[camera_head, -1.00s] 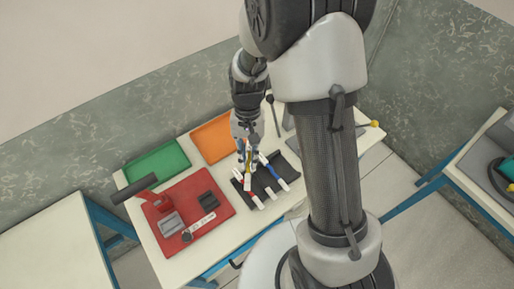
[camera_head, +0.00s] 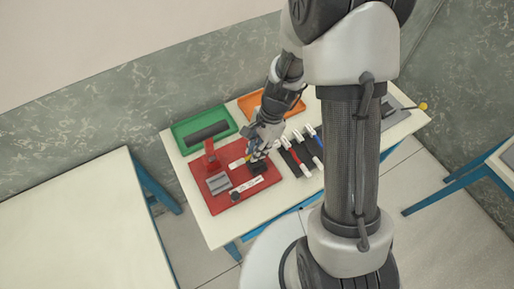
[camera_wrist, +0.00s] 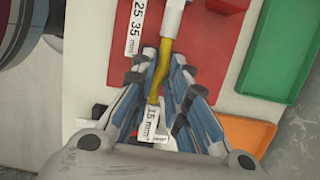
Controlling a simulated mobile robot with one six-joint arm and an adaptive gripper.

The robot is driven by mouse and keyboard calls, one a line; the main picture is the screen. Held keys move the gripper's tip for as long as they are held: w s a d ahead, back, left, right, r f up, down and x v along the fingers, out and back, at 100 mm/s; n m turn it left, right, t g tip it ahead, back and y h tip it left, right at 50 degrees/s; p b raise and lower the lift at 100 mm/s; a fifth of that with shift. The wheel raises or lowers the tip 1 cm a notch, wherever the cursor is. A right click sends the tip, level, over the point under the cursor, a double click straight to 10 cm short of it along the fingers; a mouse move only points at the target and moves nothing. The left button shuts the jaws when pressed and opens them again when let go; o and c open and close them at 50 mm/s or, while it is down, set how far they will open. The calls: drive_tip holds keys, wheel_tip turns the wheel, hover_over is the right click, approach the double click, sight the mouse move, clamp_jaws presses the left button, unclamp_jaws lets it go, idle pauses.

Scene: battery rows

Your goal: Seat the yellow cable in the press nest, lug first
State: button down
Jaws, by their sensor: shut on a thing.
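My gripper (camera_head: 258,150) is over the red board (camera_head: 222,207), close to its black block (camera_head: 257,168). It is shut on the yellow cable (camera_wrist: 164,58), which runs lengthwise between the fingers in the wrist view. The cable's white end (camera_wrist: 172,20) points away from the wrist, over the red board, and a white "15 mm²" tag (camera_wrist: 150,127) hangs at the near end. A grey grooved block (camera_head: 217,183) and a red post (camera_head: 210,153) stand on the board. I cannot tell which block is the nest or whether the cable touches it.
A green tray (camera_head: 184,143) and an orange tray (camera_head: 247,104) lie behind the board. A black bar (camera_head: 207,132) shows over the green tray. The black rack (camera_head: 291,163) with red and blue cables is right of the board. Another table (camera_head: 80,220) stands at left.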

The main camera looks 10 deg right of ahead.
sight(237, 162)
drive_tip(key=shift+s+a+f+b, duration=0.35)
drive_tip(key=shift+a+f+b, duration=0.15)
drive_tip(key=shift+a, duration=0.65)
drive_tip(key=shift+s+a+f+b, duration=0.3)
drive_tip(key=shift+a+f+b, duration=0.2)
drive_tip(key=shift+a, duration=0.65)
drive_tip(key=shift+s+a+f+b, duration=0.35)
drive_tip(key=shift+a+f+b, duration=0.15)
drive_tip(key=shift+a, duration=0.65)
drive_tip(key=shift+f+b, duration=1.05)
drive_tip(key=shift+f, duration=0.3)
drive_tip(key=c, duration=1.5)
unclamp_jaws()
drive_tip(key=shift+d+r, duration=0.1)
drive_tip(key=v, duration=0.7)
drive_tip(key=shift+r, duration=0.2)
